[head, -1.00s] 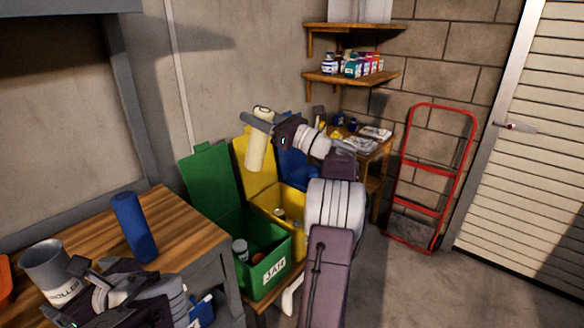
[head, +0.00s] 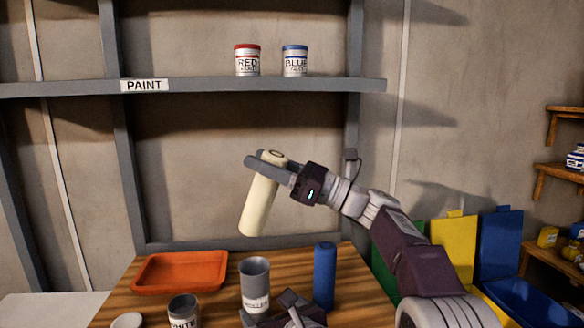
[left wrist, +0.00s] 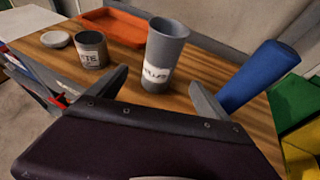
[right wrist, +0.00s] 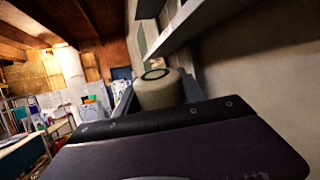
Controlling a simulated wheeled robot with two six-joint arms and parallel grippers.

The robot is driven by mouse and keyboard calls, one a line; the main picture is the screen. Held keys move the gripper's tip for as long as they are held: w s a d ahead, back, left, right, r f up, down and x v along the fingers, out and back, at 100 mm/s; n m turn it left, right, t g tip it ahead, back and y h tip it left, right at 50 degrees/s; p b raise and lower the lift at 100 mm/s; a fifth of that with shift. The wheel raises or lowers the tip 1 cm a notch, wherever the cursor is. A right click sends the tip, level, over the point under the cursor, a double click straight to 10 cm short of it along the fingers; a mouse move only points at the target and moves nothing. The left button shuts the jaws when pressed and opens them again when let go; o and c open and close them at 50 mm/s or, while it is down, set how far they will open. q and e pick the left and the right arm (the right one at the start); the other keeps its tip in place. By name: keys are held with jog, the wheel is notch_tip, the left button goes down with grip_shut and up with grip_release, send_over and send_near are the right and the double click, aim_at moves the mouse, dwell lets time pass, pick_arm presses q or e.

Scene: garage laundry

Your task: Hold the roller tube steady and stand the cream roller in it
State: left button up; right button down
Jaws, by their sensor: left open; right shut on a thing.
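The cream roller (head: 259,205) is held near its top end by my right gripper (head: 265,161), which is shut on it. It hangs slightly tilted in the air above the table, up and just behind the roller tube. Its end also shows between the fingers in the right wrist view (right wrist: 160,92). The roller tube (head: 255,272) is a grey, labelled cup standing upright and empty-looking on the wooden table. My left gripper (head: 268,306) is open, low in front of the tube. In the left wrist view the tube (left wrist: 166,48) stands beyond and between the open fingers; contact cannot be told.
A blue roller (head: 324,276) stands right of the tube. A white-labelled can (head: 184,312), a round lid (head: 127,320) and an orange tray (head: 180,271) are to the left. A grey shelf (head: 220,87) with red (head: 247,62) and blue (head: 295,62) paint cans is above.

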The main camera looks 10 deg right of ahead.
aim_at(256, 293)
pick_arm(q)
jog(key=x, duration=1.2)
